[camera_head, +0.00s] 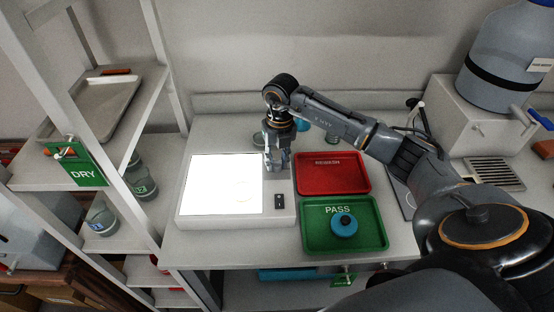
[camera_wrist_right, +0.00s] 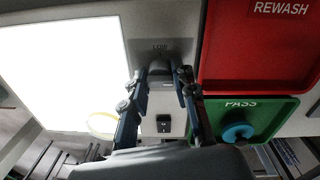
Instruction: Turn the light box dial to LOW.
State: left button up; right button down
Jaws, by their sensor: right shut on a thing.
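The light box (camera_head: 235,221) lies on the bench with its white panel lit. My right gripper (camera_head: 276,165) reaches down over the right strip of the box. In the right wrist view its two fingers (camera_wrist_right: 162,78) are closed around the dial (camera_wrist_right: 160,72). The label LOW (camera_wrist_right: 160,48) is printed just beyond the dial. The dial's pointer is too hidden and small to read its setting. A black switch (camera_head: 279,201) sits on the same strip, nearer the front; it also shows in the right wrist view (camera_wrist_right: 163,124). My left gripper is not in view.
A red REWASH tray (camera_head: 334,187) and a green PASS tray (camera_head: 316,243) with a blue round object (camera_head: 344,225) stand close right of the box. A shelf rack (camera_head: 150,120) is at left. A water container (camera_head: 500,55) stands at back right.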

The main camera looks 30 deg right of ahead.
jog(key=n+b, duration=0.3)
jog(key=shift+d+f, duration=0.1)
jog(key=n+b, duration=0.2)
jog(key=n, duration=0.3)
jog(key=shift+w+b, duration=0.1)
jog(key=shift+b, duration=0.3)
jog(key=n+b, duration=0.2)
jog(key=n, duration=0.3)
jog(key=shift+b, duration=0.4)
jog(key=shift+n+g+b, duration=0.3)
jog(key=shift+n+b, duration=0.55)
jog(key=shift+n, duration=1.55)
jog(key=shift+r, duration=0.2)
jog(key=c, duration=1.1)
grip_release()
jog(key=shift+a+f, duration=0.1)
jog(key=shift+a, duration=0.1)
